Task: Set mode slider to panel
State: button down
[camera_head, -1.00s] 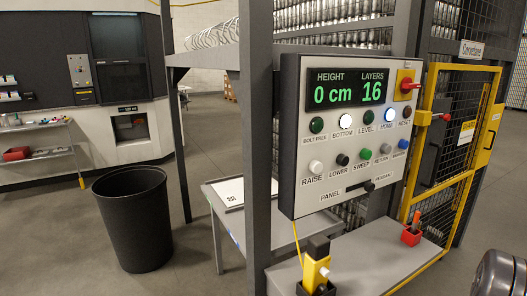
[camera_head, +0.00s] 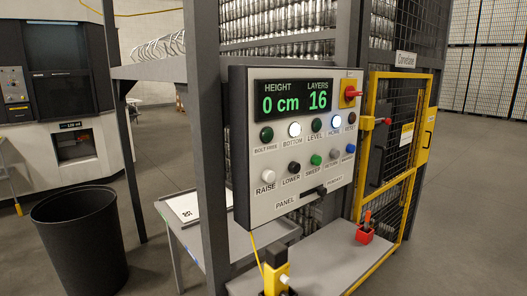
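The mode slider (camera_head: 321,190) is a small black knob in a short dark slot low on the grey control panel (camera_head: 240,150). The slot runs between the label PANEL on the left and the label PENDANT on the right. The knob sits at the right end of the slot, on the PENDANT side. My gripper is not in view, so its state does not show.
Several buttons sit above the slider. A grey shelf (camera_head: 315,262) below holds a yellow-black device (camera_head: 276,272) and a red holder (camera_head: 365,232). A black bin (camera_head: 80,245) stands left. Floor at right is clear.

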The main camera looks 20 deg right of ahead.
aim_at(322, 192)
jog(key=i+l+u, duration=0.15)
jog(key=l, duration=0.15)
jog(key=i+l+u, duration=0.15)
jog(key=l, duration=0.2)
jog(key=i+l+u, duration=0.1)
jog(key=l, duration=0.25)
jog(key=i+l+u, duration=0.15)
jog(key=l, duration=0.2)
